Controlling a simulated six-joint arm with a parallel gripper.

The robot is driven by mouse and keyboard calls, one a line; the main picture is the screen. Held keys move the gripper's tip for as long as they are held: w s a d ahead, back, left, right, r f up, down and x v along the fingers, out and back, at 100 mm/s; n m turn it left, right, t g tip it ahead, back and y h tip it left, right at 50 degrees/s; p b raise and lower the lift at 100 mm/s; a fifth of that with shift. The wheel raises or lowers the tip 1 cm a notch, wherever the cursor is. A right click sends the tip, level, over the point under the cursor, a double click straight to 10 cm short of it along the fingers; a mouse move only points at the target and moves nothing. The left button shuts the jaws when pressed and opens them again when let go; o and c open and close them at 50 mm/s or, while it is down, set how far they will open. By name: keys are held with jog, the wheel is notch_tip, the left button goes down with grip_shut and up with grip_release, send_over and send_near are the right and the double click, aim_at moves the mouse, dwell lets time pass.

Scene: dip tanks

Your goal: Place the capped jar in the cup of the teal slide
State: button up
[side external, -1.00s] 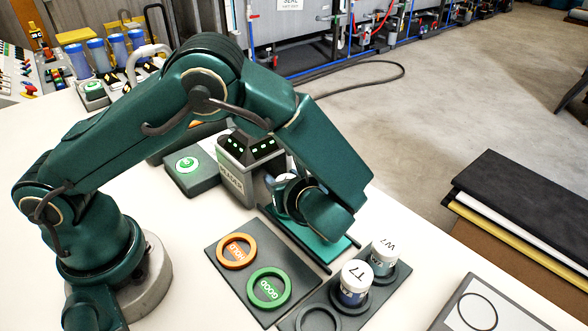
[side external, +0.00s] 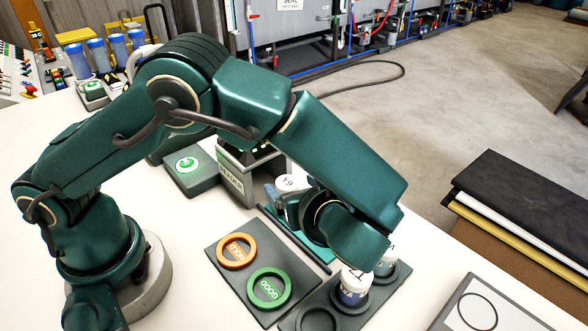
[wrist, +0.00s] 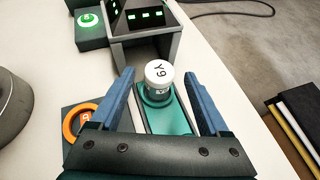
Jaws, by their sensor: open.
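The capped jar (wrist: 158,76), with a white lid marked Y9, stands upright on the teal slide (wrist: 165,122) in the wrist view. Its base sits at the teal ring of the slide's cup, though the ring is only partly visible. In the side view the jar's lid (side external: 288,183) shows behind my wrist, and a strip of the teal slide (side external: 322,256) shows below. My gripper (wrist: 157,88) is open, its blue fingers spread to either side of the jar with gaps. My wrist hides most of the gripper in the side view.
A grey reader (side external: 237,178) with green lights stands just behind the jar. A green-button box (side external: 187,165) is left of it. A dark plate with orange (side external: 237,251) and green (side external: 269,288) rings lies in front. Other white-lidded jars (side external: 354,286) stand at right in a dark rack.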

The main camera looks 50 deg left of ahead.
jog(key=v, duration=0.5)
jog(key=s+a+r+n+h, duration=0.3)
jog(key=s+a+n+h, duration=0.1)
jog(key=n, duration=0.7)
jog(key=s+a+r+n+h, duration=0.4)
jog(key=s+n+h, duration=0.2)
jog(key=n, duration=0.5)
jog(key=shift+a+n+t+h, duration=0.2)
jog(key=shift+n+t+h, duration=0.15)
jog(key=shift+h, duration=0.25)
